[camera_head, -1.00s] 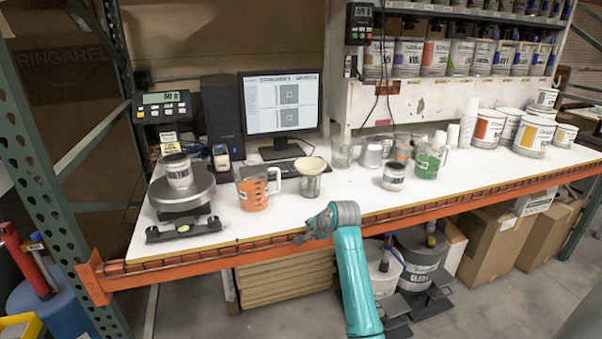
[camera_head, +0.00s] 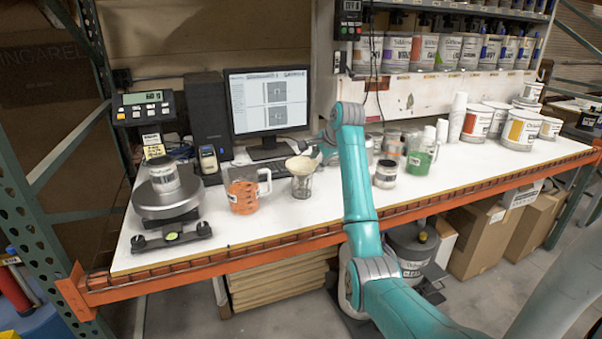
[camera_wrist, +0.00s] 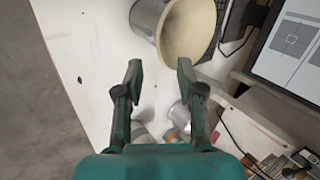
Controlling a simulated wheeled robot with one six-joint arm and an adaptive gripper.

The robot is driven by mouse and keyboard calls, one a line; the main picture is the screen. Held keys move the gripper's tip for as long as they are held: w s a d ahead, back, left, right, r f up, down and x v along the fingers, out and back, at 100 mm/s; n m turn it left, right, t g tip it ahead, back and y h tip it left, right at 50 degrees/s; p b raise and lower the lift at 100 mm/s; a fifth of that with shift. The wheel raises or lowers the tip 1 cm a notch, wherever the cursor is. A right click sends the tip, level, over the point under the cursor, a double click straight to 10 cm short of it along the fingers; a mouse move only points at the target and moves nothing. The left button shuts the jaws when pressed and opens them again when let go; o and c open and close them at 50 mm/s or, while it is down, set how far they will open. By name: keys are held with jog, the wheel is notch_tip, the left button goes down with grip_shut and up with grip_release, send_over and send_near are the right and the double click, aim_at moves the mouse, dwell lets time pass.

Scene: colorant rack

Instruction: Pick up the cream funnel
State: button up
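The cream funnel (camera_head: 301,162) rests in the mouth of a clear grey cup (camera_head: 302,186) on the white table, right of a jug with orange contents. In the wrist view the funnel (camera_wrist: 190,30) shows its wide rim at the top, with the cup (camera_wrist: 147,17) beside it. My gripper (camera_wrist: 158,66) is open and empty, its two fingers apart and pointing toward the funnel. The funnel lies just beyond the fingertips, apart from them. In the head view my gripper (camera_head: 322,150) is small, just right of the funnel, and its fingers are hard to make out.
The orange jug (camera_head: 243,197) stands left of the cup. A scale (camera_head: 166,203) bearing a can is further left. The monitor (camera_head: 268,103) and keyboard stand behind. Several cups, a labelled can (camera_head: 386,174) and a green jug (camera_head: 420,160) stand right. The front strip is clear.

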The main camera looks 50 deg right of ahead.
jog(key=shift+x, duration=3.4)
jog(key=shift+w, duration=0.1)
grip_shut()
